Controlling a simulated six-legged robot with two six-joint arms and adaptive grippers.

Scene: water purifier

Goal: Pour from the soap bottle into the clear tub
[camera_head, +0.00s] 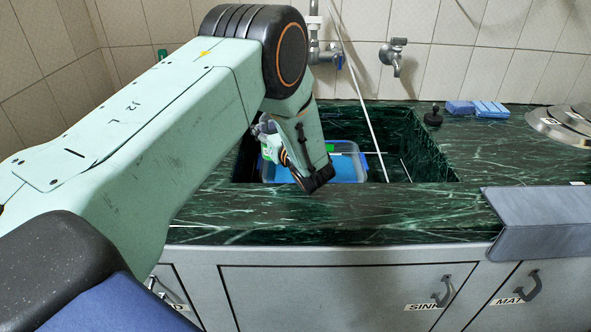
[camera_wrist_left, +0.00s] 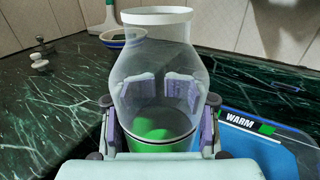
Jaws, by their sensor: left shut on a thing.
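The soap bottle (camera_wrist_left: 160,60) is a clear, see-through vessel with a white rim. Green and blue show in its lower part; I cannot tell how much of this is content. My left gripper (camera_wrist_left: 160,92) is shut on it, with purple-grey pads at both sides. In the head view my left forearm and wrist hide most of the gripper and bottle. The clear tub (camera_head: 345,165), with a blue inside, sits in the sink, just beyond and right of my left wrist. Its corner, with a WARM label, shows right of the bottle in the wrist view (camera_wrist_left: 262,135). No stream is visible.
The green marble sink (camera_head: 410,150) surrounds the tub. A thin pale rod (camera_head: 362,95) slants over the sink from the wall. Taps (camera_head: 393,55) are on the tiled wall. Blue sponges (camera_head: 478,109) and metal lids (camera_head: 565,122) lie on the counter at right.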

